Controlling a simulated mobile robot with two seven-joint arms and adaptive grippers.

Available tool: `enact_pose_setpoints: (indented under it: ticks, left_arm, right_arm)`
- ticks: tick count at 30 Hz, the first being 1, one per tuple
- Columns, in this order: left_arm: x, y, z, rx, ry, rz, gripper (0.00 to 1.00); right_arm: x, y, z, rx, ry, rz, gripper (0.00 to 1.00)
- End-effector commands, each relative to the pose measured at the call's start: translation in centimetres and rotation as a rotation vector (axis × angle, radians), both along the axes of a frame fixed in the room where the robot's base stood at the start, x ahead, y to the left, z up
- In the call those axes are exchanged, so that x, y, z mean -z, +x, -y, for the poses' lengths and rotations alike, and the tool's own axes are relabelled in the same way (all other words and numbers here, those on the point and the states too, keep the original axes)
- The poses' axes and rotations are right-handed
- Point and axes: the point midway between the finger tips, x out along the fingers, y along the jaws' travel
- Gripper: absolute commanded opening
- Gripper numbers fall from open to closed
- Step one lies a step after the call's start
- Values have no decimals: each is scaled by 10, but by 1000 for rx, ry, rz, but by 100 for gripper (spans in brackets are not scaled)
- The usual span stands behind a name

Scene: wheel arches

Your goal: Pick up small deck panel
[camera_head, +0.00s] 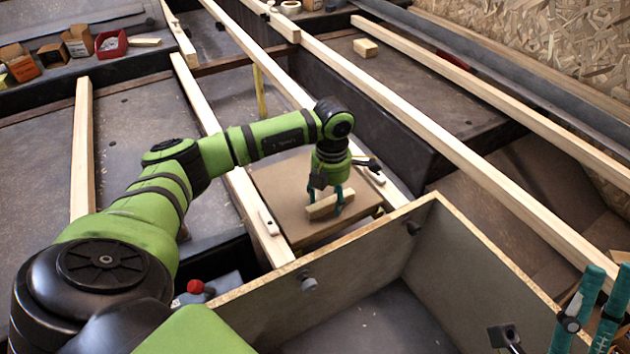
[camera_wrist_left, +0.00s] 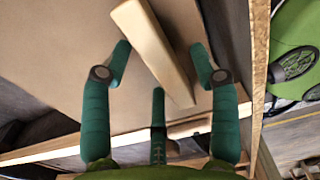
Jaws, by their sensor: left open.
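The small deck panel (camera_head: 278,192) is a flat brown board lying between the pale timber beams, with a light wooden handle bar (camera_head: 322,207) on top. My left gripper (camera_head: 328,199) points down at the handle, its teal fingers spread. In the left wrist view the left gripper (camera_wrist_left: 160,58) is open, with the bar (camera_wrist_left: 153,48) between its fingers and visible gaps on both sides. The panel surface (camera_wrist_left: 75,65) lies behind it. My right gripper (camera_head: 592,305) is at the lower right edge, its fingers apart and empty, away from the panel.
An open-topped wooden box (camera_head: 345,245) stands just in front of the panel. Long pale beams (camera_head: 455,150) run on both sides. A small wood block (camera_head: 366,48) lies farther back. Cardboard boxes (camera_head: 78,42) and a red bin (camera_head: 111,44) stand at the back left.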

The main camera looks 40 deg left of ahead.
Motion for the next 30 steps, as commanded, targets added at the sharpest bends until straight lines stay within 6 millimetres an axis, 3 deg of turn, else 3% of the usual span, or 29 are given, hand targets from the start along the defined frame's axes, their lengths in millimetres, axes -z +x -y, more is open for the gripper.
enact_pose_setpoints:
  ticks: [3,10,11,15,30]
  left_arm:
    - [10,1,0,0,0,2,61]
    - [11,0,0,0,0,2,61]
    - [10,0,0,0,0,2,57]
    - [10,0,0,0,0,2,1]
    - [2,2,-1,-1,0,6,0]
  right_arm:
    - [1,-2,3,1,15,23,40]
    - [0,-2,4,1,18,28,40]
    - [0,-2,4,1,18,28,40]
    - [0,-2,4,1,18,27,40]
    - [-2,0,2,3,11,18,40]
